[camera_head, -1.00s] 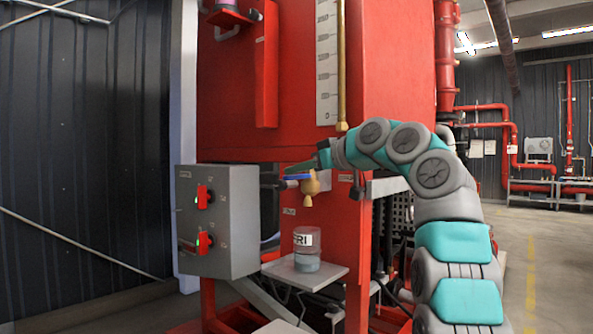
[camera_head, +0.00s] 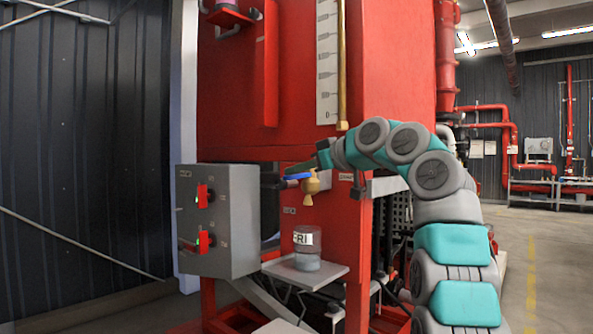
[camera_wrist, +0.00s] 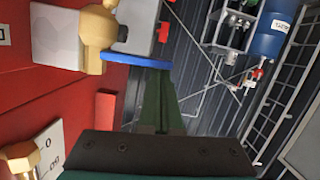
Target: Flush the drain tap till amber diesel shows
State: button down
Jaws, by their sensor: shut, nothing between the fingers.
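The brass drain tap (camera_head: 312,186) sticks out of the red tank's lower front, with its spout pointing down. Its blue lever (camera_head: 297,177) extends to the left. The lever also shows in the wrist view (camera_wrist: 135,59), beside the brass body (camera_wrist: 97,38). My gripper (camera_head: 300,168) is shut and empty, its dark green fingertips (camera_wrist: 155,72) at the blue lever, seemingly touching or very near it. A clear labelled jar (camera_head: 307,240) stands upright on a small shelf (camera_head: 332,272) below the tap, with grey-blue content low in it. I see no amber colour and no clear stream.
A grey control box (camera_head: 222,220) with two red switches stands left of the tap. A sight gauge with a brass tube (camera_head: 342,70) runs down the tank above my gripper. Open floor (camera_head: 545,260) lies at the right.

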jog(key=shift+s+f+n+b, duration=0.1)
jog(key=shift+f+n+b, duration=0.15)
jog(key=shift+n+b, duration=0.1)
jog(key=shift+f+n+t+h+b, duration=0.3)
jog(key=shift+f+n+t+b, duration=0.1)
jog(key=shift+f+n+b, duration=0.55)
dwell(1.0)
jog(key=s+d+r, duration=0.5)
jog(key=s+d, duration=0.1)
jog(key=s, duration=0.2)
jog(key=shift+r, duration=0.4)
